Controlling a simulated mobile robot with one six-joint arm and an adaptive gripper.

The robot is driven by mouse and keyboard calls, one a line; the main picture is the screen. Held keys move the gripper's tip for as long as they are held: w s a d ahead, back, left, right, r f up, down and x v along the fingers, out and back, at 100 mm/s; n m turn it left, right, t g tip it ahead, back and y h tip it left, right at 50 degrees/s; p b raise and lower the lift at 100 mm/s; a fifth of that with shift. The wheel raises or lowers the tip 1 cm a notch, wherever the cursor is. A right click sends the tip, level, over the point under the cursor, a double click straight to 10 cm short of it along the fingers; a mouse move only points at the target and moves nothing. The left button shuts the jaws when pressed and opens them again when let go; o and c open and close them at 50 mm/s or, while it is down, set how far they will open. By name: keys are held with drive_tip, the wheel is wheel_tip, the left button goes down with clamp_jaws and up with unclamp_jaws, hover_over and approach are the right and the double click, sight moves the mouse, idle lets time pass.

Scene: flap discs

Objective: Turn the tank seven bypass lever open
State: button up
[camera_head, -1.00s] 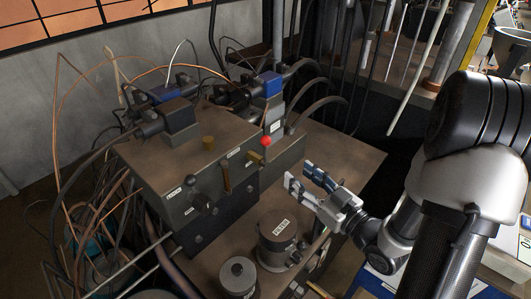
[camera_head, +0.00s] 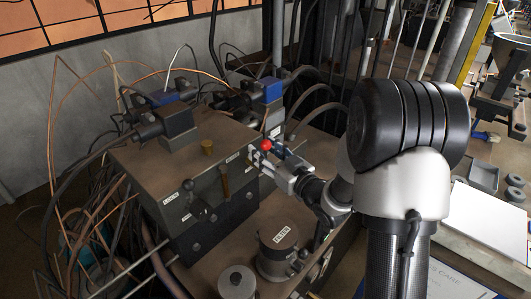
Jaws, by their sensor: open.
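A grey valve block (camera_head: 165,160) carries several controls on its front. A lever with a red ball knob (camera_head: 265,144) is at its right end. A flat brass lever (camera_head: 224,183) stands near the middle, and a black ball-knob lever (camera_head: 188,185) is at the left. The labels are too small to read, so I cannot tell which lever is tank seven bypass. My gripper (camera_head: 263,157) is open at the red-knob lever, its fingertips just below and around the knob. The lever's shaft is mostly hidden by the fingers, and I cannot tell whether they touch it.
A round canister (camera_head: 278,237) labelled FILTER and a smaller capped cylinder (camera_head: 237,281) stand in front of the block. Blue-topped solenoid valves (camera_head: 267,90) with cables and hoses rise behind it. Loose copper wires crowd the left.

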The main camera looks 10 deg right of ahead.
drive_tip(key=shift+c, duration=0.6)
clamp_jaws()
